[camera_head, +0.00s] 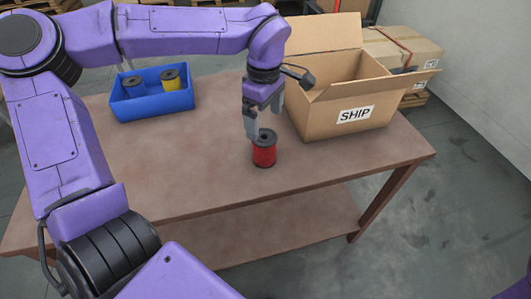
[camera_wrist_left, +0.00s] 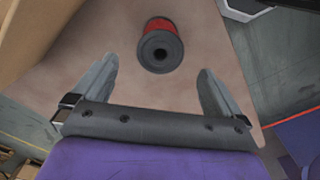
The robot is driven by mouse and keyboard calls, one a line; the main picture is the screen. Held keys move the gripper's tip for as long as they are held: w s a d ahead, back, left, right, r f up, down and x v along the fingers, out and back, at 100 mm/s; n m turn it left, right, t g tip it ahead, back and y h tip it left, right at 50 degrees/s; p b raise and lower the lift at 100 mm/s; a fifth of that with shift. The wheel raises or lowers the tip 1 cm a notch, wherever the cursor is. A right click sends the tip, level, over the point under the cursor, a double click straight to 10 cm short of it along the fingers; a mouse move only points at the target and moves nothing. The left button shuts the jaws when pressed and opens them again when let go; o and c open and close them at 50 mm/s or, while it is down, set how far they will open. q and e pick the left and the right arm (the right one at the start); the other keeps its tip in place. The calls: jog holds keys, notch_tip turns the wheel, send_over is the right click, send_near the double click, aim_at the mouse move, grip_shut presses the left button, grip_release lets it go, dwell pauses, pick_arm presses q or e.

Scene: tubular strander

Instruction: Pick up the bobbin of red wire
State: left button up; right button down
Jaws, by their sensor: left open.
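The bobbin of red wire (camera_head: 264,152) stands upright on the brown table, left of the open cardboard box. It has dark flanges and a hole in its top. My left gripper (camera_head: 265,122) is above and just behind the bobbin, pointing down. In the left wrist view the bobbin (camera_wrist_left: 160,48) lies ahead of the two spread fingers (camera_wrist_left: 158,90), roughly centred between them and not gripped. The left gripper is open and empty. My right gripper is not in view.
A cardboard box marked SHIP (camera_head: 345,120) stands open at the table's right. A blue bin (camera_head: 150,107) with a yellow bobbin (camera_head: 177,82) and a dark-topped bobbin (camera_head: 133,86) sits at the back left. The table (camera_head: 190,165) is clear at the front.

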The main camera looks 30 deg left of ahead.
aim_at(264, 142)
pick_arm(q)
notch_tip(264, 142, down, 9)
jog(key=shift+f, duration=0.15)
jog(key=c, duration=1.4)
